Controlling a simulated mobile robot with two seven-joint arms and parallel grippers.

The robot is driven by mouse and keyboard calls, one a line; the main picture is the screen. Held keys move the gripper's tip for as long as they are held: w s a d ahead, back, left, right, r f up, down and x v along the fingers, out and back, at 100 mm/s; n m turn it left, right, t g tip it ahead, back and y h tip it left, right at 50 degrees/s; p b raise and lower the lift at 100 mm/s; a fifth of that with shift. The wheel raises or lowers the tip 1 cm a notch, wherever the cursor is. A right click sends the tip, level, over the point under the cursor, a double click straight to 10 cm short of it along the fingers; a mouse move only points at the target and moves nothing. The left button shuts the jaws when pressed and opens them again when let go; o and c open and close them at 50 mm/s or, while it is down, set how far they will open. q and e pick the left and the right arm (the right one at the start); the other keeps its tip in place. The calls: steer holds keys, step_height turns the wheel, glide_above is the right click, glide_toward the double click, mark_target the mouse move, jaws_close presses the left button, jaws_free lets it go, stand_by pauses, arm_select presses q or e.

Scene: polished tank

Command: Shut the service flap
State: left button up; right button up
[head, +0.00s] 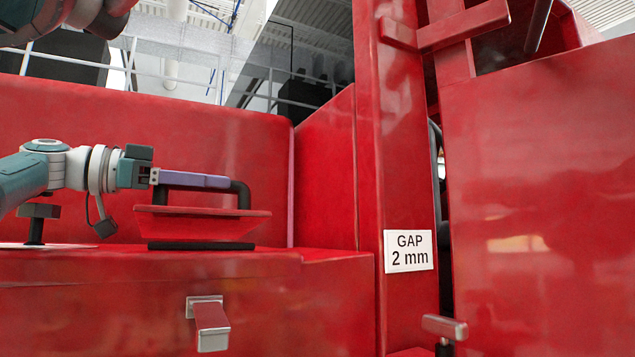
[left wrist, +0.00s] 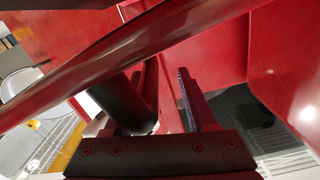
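The service flap (head: 205,222) looks like the tilted red panel with a black handle (head: 243,192) on the red ledge at the left. It sits raised above a dark strip (head: 200,245). My left gripper (head: 226,182) reaches in from the left at the handle, above the panel. In the left wrist view its two fingers (left wrist: 168,82) stand apart, with a red surface visible between them. A black round bar (left wrist: 122,105) is close beside the left finger; whether they touch I cannot tell. A red strip crosses in front there. My right gripper is out of view.
A red upright post with a "GAP 2 mm" label (head: 408,250) stands right of the ledge. A narrow gap separates it from a large red panel (head: 545,190). A railing (head: 200,70) runs behind.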

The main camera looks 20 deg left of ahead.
arm_select(q)
steer(key=shift+r, duration=0.35)
step_height(320, 180, up, 20)
steer(key=p, duration=1.8)
steer(key=shift+s, duration=0.1)
